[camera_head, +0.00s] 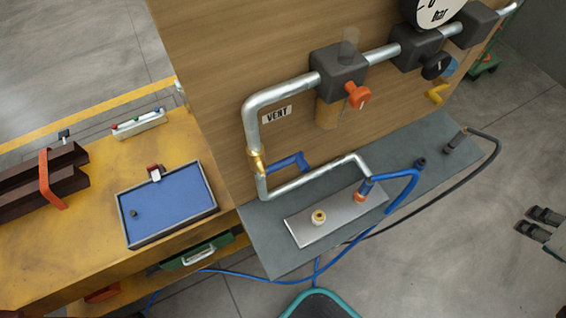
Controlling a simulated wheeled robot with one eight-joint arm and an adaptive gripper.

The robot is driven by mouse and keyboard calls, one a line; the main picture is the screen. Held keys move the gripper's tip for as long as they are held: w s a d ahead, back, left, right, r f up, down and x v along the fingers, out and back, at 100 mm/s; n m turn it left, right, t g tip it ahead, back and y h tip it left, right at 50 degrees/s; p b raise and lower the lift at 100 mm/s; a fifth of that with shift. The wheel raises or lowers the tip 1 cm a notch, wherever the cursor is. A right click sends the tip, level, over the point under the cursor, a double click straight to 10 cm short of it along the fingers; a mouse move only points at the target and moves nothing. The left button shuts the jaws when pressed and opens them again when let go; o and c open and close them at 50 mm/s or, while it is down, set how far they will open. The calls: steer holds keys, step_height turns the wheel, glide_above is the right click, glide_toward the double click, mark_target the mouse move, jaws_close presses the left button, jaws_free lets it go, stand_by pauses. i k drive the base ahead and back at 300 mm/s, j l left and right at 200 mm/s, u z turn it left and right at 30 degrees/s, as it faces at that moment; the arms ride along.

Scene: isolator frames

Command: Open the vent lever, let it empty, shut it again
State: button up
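A blue vent lever (290,162) sticks out to the right from a brass valve (257,161) on the downward pipe, roughly crosswise to that pipe. A VENT label (277,115) is on the wooden panel just above.
A red knob (357,96), black knob (436,66) and yellow lever (437,93) project from the panel (210,70). A blue tray (128,220) lies on the yellow bench.

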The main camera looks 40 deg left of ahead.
mark_target(298, 158)
steer(key=k+u, duration=0.15)
steer(key=u, duration=0.35)
steer(key=k+u, duration=0.2)
steer(key=u, duration=1.15)
steer(key=k+l+z, duration=0.1)
steer(key=k, duration=0.55)
